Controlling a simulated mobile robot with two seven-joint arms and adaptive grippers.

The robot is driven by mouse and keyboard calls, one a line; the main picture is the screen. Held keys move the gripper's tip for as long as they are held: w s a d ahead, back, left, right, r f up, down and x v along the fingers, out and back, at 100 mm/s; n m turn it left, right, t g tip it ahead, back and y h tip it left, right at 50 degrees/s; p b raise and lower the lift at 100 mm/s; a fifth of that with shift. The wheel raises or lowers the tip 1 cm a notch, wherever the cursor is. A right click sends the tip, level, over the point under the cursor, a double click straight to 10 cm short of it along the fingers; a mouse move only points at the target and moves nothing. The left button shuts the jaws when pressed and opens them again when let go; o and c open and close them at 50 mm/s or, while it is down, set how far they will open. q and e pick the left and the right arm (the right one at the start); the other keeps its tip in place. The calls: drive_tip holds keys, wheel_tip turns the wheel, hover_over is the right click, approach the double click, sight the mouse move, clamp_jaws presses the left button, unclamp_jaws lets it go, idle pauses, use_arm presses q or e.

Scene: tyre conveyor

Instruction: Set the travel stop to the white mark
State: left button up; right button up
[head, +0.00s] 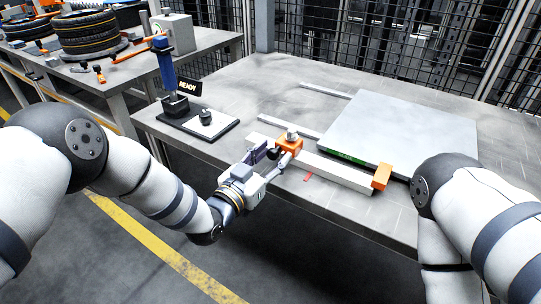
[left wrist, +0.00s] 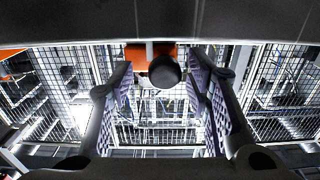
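The travel stop, an orange block (head: 290,146) with a grey knob on top, sits at the left end of a pale rail (head: 335,173) on the grey table. A dark round knob (head: 273,154) on its near side faces my left gripper (head: 271,162). In the left wrist view this knob (left wrist: 165,72) lies between the two spread fingers, with a gap on both sides and orange behind it. My left gripper is open. A red mark (head: 308,177) shows beside the rail; I cannot make out a white mark. My right gripper is out of view.
An orange end block (head: 382,176) stands at the rail's right end. A large grey plate (head: 398,132) lies behind the rail. A base with a black knob (head: 206,117) and a READY sign (head: 188,86) are at left. Tyres (head: 88,33) stand on another table.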

use_arm(q)
drive_tip(key=v, duration=1.2)
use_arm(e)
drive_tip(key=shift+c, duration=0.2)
